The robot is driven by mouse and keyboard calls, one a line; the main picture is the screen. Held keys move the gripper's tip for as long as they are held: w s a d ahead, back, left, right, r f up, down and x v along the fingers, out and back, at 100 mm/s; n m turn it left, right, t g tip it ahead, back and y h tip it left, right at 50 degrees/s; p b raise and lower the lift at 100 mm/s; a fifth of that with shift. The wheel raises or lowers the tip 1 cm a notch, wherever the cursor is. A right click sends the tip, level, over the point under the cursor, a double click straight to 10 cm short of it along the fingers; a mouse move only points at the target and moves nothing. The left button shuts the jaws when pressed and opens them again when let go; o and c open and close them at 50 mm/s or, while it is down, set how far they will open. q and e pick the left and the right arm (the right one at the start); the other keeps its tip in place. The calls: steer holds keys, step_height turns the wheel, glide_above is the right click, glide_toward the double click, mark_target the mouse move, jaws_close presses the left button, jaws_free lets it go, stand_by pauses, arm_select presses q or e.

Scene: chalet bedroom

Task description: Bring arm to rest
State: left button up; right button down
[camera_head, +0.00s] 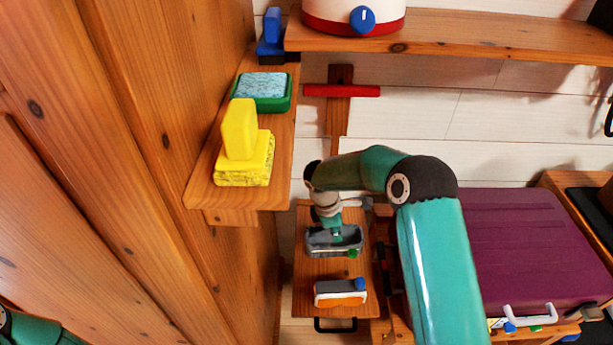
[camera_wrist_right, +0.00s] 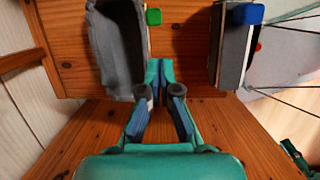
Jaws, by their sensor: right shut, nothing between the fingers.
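My right arm reaches in from the lower right in the head view and bends over to the small wooden shelf (camera_head: 300,290). My right gripper (camera_head: 336,230) is shut and empty, seen over a grey open container with a green knob (camera_head: 320,245). In the right wrist view, the closed fingertips (camera_wrist_right: 159,72) are close beside the grey container (camera_wrist_right: 115,50); I cannot tell whether they touch it. Only a teal piece of my left arm shows at the lower left corner of the head view; its gripper is out of the picture.
A white and orange box with a blue knob (camera_head: 340,293) lies beside the container. A yellow brush-like block (camera_head: 243,160) and a green-rimmed sponge (camera_head: 262,92) stand on the left wooden ledge (camera_head: 200,185). A purple case (camera_head: 535,240) is right of my arm.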

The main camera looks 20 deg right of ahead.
steer(key=s+a+g+p, duration=0.1)
steer(key=s+p, duration=0.1)
steer(key=s, duration=0.1)
steer(key=s+a+y+p, duration=0.1)
steer(key=s+p, duration=0.1)
steer(key=s, duration=0.2)
steer(key=s+a+g+y+p, duration=0.1)
steer(key=s+p, duration=0.2)
steer(key=s, duration=0.1)
steer(key=shift+s+a+f+m+g, duration=0.2)
steer(key=shift+a+m+g, duration=0.1)
steer(key=s+a+f+m+t+y+p, duration=0.1)
steer(key=s+a+m+t+y+p, duration=0.2)
steer(key=s+a+m, duration=0.8)
steer(key=s+m+t+y, duration=0.1)
steer(key=m, duration=0.3)
steer(key=shift+s+a+f+y, duration=0.2)
steer(key=shift+s+a+y, duration=0.1)
steer(key=shift+s+a, duration=0.1)
